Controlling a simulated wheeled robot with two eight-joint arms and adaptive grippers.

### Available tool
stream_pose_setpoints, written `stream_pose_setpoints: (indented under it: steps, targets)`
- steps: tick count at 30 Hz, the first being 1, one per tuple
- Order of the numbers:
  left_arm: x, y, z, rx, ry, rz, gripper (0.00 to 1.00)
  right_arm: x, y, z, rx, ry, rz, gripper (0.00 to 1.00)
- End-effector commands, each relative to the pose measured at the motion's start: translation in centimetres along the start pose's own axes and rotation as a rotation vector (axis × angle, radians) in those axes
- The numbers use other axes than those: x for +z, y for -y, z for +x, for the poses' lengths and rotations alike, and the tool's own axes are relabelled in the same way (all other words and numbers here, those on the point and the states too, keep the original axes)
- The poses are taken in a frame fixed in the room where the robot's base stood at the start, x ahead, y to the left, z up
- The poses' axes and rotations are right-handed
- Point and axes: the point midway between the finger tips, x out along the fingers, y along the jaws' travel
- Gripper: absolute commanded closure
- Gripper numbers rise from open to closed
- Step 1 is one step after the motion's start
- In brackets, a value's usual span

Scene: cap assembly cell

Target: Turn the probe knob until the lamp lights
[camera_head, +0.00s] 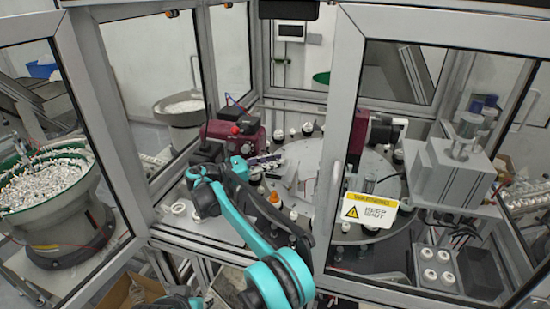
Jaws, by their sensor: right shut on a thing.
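My right arm comes in from the bottom middle through the open cabinet doorway. Its gripper (262,164) is at the near edge of the round table, just below and right of a maroon unit (220,132). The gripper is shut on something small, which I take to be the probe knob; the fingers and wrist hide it. A red round part (235,129) shows on the maroon unit. I cannot make out a lit lamp. My left gripper is not in view.
The round table (300,160) carries several small fittings close to my arm. A green-rimmed bowl (45,185) of white parts is at left.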

Motion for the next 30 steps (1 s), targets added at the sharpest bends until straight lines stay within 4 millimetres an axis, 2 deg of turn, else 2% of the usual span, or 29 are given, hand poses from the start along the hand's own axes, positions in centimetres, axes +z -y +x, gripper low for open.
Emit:
stream_pose_setpoints:
  steps: [10, 27, 28, 30]
  targets:
    - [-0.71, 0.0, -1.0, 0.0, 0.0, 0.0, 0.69, 0.09, -0.01, 0.06, -0.102, 0.001, 0.0, 1.0]
    - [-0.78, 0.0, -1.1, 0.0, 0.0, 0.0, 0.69, 0.02, 0.0, 0.08, -0.121, 0.001, 0.0, 1.0]
    - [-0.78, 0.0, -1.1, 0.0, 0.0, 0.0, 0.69, 0.03, 0.0, 0.08, -0.121, 0.001, 0.0, 0.75]
    - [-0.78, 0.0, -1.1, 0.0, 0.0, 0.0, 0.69, 0.02, 0.0, 0.08, -0.12, 0.001, 0.0, 0.57]
